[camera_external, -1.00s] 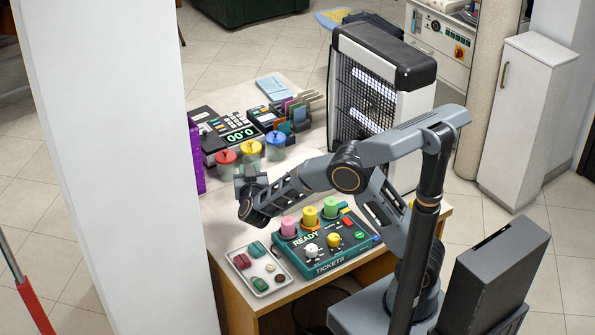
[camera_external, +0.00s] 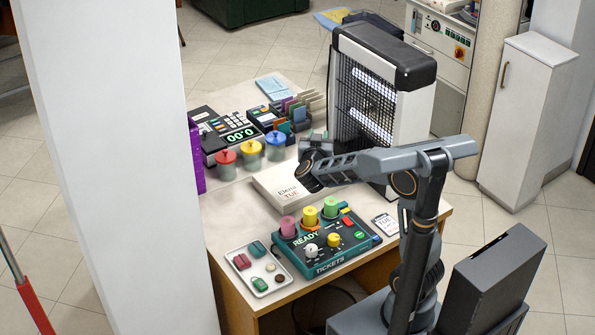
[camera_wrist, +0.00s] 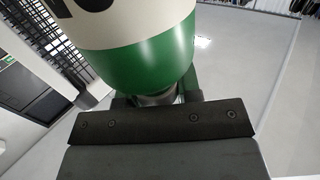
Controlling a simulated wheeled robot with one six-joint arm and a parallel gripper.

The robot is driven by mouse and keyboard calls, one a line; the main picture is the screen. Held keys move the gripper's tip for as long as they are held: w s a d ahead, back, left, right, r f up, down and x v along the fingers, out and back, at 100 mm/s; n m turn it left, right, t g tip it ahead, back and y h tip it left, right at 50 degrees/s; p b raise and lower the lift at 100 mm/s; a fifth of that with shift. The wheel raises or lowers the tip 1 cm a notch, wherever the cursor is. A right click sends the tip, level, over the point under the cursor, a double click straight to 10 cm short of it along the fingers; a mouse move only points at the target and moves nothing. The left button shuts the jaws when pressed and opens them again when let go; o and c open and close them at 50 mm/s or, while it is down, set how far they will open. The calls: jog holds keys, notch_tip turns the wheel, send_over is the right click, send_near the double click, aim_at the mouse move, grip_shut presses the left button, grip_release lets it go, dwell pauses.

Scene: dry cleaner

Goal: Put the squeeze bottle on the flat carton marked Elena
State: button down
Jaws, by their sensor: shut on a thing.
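The flat carton (camera_external: 272,192) marked "Elena TUE" lies on the counter, just behind the ticket machine. My gripper (camera_external: 318,142) is up beside the lamp unit, behind and to the right of the carton. In the wrist view, my gripper (camera_wrist: 155,99) is shut on the squeeze bottle (camera_wrist: 172,55), which is green with a cream band and dark lettering. The bottle fills the upper middle of that view. In the external view I cannot make out the bottle clearly at the gripper.
The green ticket machine (camera_external: 318,262) with coloured rolls stands in front of the carton. A small tray (camera_external: 263,288) is at its left. Lidded jars (camera_external: 250,155) stand behind left. The tall lamp unit (camera_external: 385,95) stands close to the gripper. A small card (camera_external: 386,224) lies at right.

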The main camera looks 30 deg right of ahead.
jog(key=d+r+b, duration=0.1)
jog(key=d+r, duration=0.1)
jog(key=d, duration=0.3)
jog(key=w+f+n+t+y+b, duration=0.1)
jog(key=w+f, duration=1.2)
jog(key=w, duration=0.2)
jog(key=shift+w+a+y, duration=0.15)
jog(key=shift+w+y, duration=0.25)
jog(key=shift+f, duration=0.15)
jog(key=c, duration=0.8)
grip_release()
